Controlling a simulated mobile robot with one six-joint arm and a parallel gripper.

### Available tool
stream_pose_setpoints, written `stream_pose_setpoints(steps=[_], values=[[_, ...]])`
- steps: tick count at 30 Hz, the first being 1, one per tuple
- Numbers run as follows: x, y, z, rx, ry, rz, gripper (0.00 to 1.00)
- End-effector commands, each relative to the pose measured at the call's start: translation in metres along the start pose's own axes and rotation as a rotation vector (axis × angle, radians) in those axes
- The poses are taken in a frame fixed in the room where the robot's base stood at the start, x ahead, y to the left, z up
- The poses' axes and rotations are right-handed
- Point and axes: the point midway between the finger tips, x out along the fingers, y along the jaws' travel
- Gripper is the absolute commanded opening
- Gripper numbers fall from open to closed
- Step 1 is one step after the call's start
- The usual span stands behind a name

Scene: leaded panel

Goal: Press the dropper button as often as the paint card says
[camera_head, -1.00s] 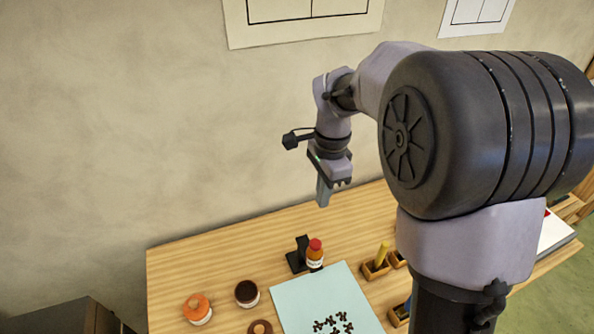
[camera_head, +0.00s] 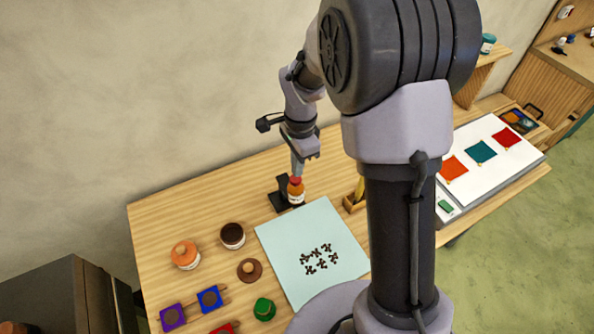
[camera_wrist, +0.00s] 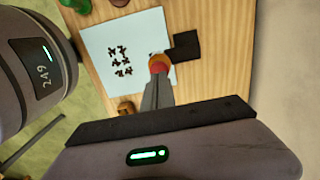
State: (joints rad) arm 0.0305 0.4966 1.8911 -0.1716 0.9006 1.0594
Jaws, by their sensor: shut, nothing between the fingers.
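The dropper (camera_head: 296,193) is a small orange bottle with a white label and a red top, upright at a black stand (camera_head: 281,200). In the wrist view its red top (camera_wrist: 158,67) is just beyond my fingertips. My gripper (camera_head: 297,172) is shut and empty, pointing down right over the red top. I cannot tell whether it touches or presses the top. A pale blue sheet (camera_head: 285,238) with several dark cross-like marks lies beside the dropper. A white board (camera_head: 468,184) with orange, teal and red squares lies at right. I cannot tell which is the paint card.
An orange-lidded jar (camera_head: 185,254), an open dark jar (camera_head: 232,235), a brown lid (camera_head: 249,269) and a green item (camera_head: 264,308) stand left of the sheet. A wooden holder (camera_head: 353,203) is just right of the dropper. The wall rises behind the table.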

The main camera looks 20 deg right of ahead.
Motion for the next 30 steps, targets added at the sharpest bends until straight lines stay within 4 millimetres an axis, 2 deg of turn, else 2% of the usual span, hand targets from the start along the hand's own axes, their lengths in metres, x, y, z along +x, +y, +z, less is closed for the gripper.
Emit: stream_pose_setpoints(steps=[4,16,22,30], values=[[0.013,0.0,0.0,0.0,0.0,0.001,0.0],[0.018,0.0,0.0,0.0,0.0,0.001,0.0],[0.042,0.0,-0.001,0.0,0.0,0.001,0.0],[0.039,0.002,-0.001,0.001,-0.001,0.005,0.0]])
